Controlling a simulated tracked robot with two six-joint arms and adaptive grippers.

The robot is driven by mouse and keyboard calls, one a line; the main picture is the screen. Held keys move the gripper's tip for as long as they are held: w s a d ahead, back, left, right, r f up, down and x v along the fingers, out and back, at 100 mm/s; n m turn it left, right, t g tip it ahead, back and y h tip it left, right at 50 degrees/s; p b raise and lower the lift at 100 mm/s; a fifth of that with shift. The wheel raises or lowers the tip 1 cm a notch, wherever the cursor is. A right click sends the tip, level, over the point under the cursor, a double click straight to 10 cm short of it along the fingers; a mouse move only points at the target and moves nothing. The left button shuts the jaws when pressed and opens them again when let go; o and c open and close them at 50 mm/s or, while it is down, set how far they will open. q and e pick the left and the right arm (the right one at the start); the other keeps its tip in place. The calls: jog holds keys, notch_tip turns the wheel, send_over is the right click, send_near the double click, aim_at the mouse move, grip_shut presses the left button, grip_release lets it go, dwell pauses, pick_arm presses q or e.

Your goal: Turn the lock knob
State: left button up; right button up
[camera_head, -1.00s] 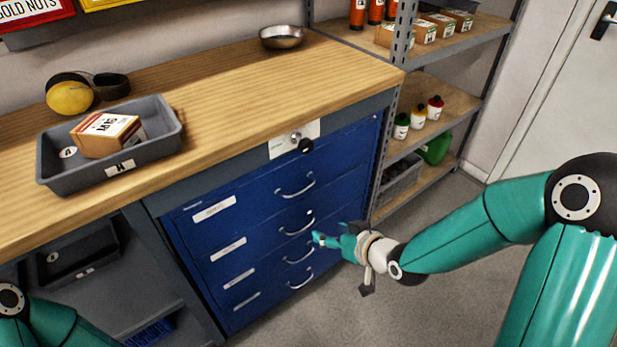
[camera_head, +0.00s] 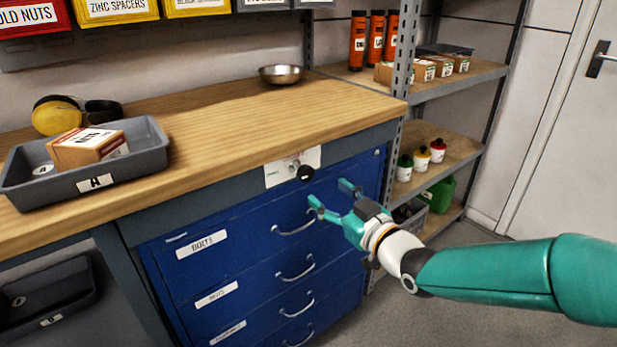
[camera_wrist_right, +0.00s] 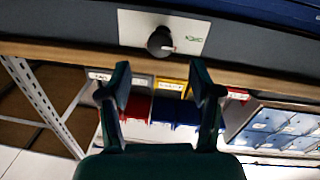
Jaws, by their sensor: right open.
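The lock knob (camera_head: 306,173) is a small black round knob on a white plate (camera_head: 281,171) below the worktop edge, above the blue drawers. A silver keyhole-like part sits beside it on the plate. My right gripper (camera_head: 331,193) is open and empty, a little below and right of the knob, apart from it. In the right wrist view the knob (camera_wrist_right: 160,41) shows above and between the two spread fingertips (camera_wrist_right: 157,82), with a light pointer mark and green lettering on the plate to its right. My left gripper is out of view.
Blue drawers (camera_head: 235,250) with silver handles fill the cabinet front. A grey tray (camera_head: 150,160) holding a box, yellow earmuffs (camera_head: 57,117) and a metal bowl (camera_head: 281,75) are on the worktop. A shelf rack post (camera_head: 404,50) stands right of the cabinet.

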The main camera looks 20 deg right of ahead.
aim_at(308, 177)
jog(key=x, duration=0.8)
jog(key=shift+w+a, duration=0.1)
jog(key=shift+w, duration=0.25)
